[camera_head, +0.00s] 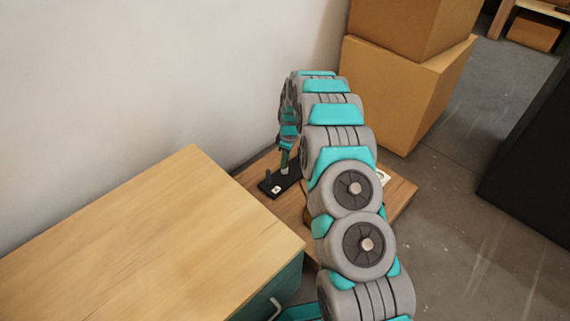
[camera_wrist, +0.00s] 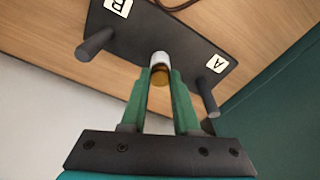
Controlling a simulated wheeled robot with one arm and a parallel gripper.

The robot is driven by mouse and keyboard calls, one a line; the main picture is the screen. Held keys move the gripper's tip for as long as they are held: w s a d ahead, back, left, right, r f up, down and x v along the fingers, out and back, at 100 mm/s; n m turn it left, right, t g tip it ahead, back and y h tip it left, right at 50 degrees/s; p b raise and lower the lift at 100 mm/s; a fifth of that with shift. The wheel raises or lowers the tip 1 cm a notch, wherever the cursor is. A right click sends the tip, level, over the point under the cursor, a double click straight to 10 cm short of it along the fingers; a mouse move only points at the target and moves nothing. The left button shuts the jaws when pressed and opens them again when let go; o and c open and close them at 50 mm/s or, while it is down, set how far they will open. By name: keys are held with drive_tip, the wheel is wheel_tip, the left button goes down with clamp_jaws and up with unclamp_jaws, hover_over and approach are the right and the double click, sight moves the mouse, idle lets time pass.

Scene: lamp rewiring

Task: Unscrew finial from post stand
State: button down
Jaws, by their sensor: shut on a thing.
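The post stand is a black base (camera_wrist: 150,38) with two dark pegs, a left peg (camera_wrist: 95,42) and a right peg (camera_wrist: 207,95), and white letter labels. In the head view, the stand (camera_head: 272,186) lies on a low wooden table, partly behind my arm. My gripper (camera_wrist: 160,80) has green fingers shut on a small brass-coloured piece, which looks like the finial (camera_wrist: 159,80). A pale silver cylinder (camera_wrist: 160,57) shows at its far end, over the base between the pegs. I cannot tell whether the piece touches the stand. In the head view my gripper (camera_head: 284,158) is above the stand.
The low wooden table (camera_head: 399,195) carries the stand against the wall. A wooden-topped cabinet (camera_head: 150,240) stands at the left front. Cardboard boxes (camera_head: 400,95) are stacked behind at the right. A dark cable (camera_wrist: 180,6) lies on the table. Open floor (camera_head: 450,230) is at the right.

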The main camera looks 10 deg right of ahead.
drive_tip(key=n+b, duration=0.1)
drive_tip(key=n, duration=0.1)
drive_tip(key=shift+w+d+f+n+b, duration=0.1)
drive_tip(key=shift+f+n+b, duration=0.15)
drive_tip(key=shift+n+b, duration=0.1)
drive_tip(key=shift+r+n, duration=0.25)
drive_tip(key=shift+n, duration=0.3)
drive_tip(key=shift+n+g, duration=0.4)
drive_tip(key=shift+n, duration=0.6)
drive_tip(key=n, duration=0.2)
drive_tip(key=shift+n, duration=0.4)
drive_tip(key=n, duration=0.5)
drive_tip(key=shift+g, duration=0.4)
drive_tip(key=c, duration=0.6)
unclamp_jaws()
drive_tip(key=shift+p, duration=0.3)
